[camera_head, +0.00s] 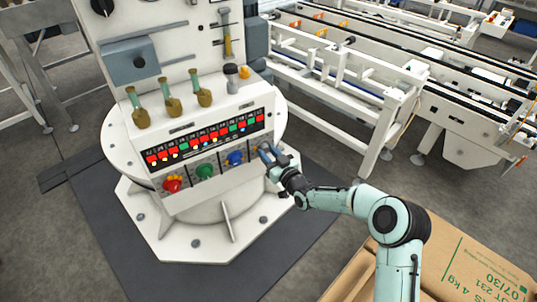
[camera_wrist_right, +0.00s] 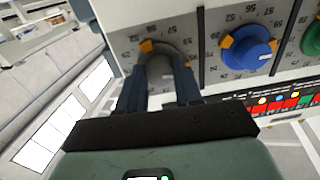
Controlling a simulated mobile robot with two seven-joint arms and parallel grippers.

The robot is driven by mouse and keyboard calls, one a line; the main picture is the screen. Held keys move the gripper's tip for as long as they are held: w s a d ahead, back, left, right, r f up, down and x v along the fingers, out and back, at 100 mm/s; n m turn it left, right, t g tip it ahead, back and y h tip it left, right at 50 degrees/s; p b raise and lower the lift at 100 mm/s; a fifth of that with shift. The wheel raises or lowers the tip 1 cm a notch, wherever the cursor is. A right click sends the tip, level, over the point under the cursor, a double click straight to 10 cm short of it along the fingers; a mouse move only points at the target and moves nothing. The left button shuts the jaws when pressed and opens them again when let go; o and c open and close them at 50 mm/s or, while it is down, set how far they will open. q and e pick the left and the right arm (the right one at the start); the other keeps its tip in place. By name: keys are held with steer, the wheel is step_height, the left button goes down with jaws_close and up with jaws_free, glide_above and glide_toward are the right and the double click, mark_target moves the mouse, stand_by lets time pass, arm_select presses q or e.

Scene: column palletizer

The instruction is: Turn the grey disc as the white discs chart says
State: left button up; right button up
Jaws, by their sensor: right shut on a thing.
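The grey disc (camera_wrist_right: 163,50) is a round dial on a pale panel marked with numbers, with an orange pointer (camera_wrist_right: 147,46) at its rim. The panel appears upside down in the right wrist view. My right gripper (camera_wrist_right: 160,82) is shut on the grey disc, one dark blue finger on each side; the fingers hide part of its rim. In the head view the right gripper (camera_head: 266,155) is at the right end of the dial row. My left gripper is out of view.
A blue dial (camera_head: 236,158), a green dial (camera_head: 205,171) and a red dial (camera_head: 172,183) sit left of the grey disc. A cardboard box (camera_head: 450,262) lies under my right arm, and white conveyor frames (camera_head: 385,100) stand behind.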

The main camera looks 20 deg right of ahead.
steer(key=m, duration=0.4)
steer(key=shift+m, duration=0.4)
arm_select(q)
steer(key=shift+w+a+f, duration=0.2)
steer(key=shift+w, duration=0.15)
arm_select(e)
steer(key=m, duration=0.4)
steer(key=shift+a+m, duration=0.1)
steer(key=shift+m, duration=0.3)
steer(key=o, duration=1)
steer(key=shift+o, duration=0.2)
steer(key=shift+s, duration=0.15)
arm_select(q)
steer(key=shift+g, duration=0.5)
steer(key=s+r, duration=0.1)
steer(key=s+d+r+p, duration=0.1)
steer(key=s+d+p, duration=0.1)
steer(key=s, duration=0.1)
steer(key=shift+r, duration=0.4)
arm_select(e)
steer(key=s+d, duration=0.1)
steer(key=s, duration=1.2)
steer(key=shift+d+f, duration=0.25)
steer(key=shift+d, duration=0.05)
